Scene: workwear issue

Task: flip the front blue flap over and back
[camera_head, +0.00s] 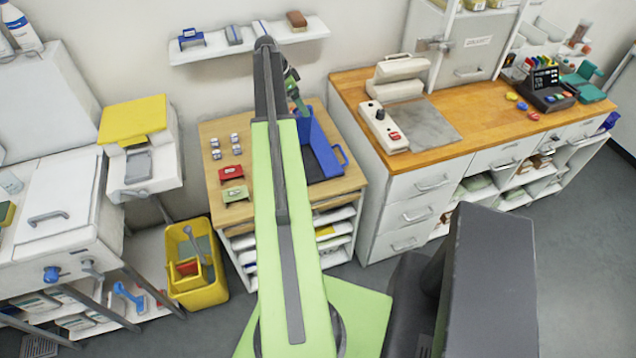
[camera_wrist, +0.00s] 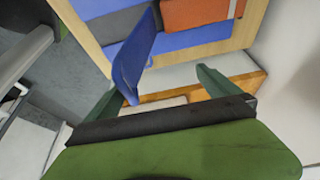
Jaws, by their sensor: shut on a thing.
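The blue flap (camera_head: 306,127) stands raised on the small wooden table, beside a blue tray-like piece with a loop handle (camera_head: 341,155). In the wrist view the flap (camera_wrist: 136,55) is a thin blue panel, tilted, its near end between my fingers and close to the left one. My green gripper (camera_head: 297,99) is at the flap's upper end and is shut on it. In the wrist view my gripper (camera_wrist: 160,92) shows both fingertips; the exact contact is unclear. My arm hides part of the table and of the blue piece.
A red device (camera_head: 230,172) and a green device (camera_head: 234,193) sit at the table's left, with small grey items behind. A wall shelf (camera_head: 250,42) hangs above. A wooden counter (camera_head: 480,108) stands right. In the wrist view an orange piece (camera_wrist: 200,12) lies beyond the flap.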

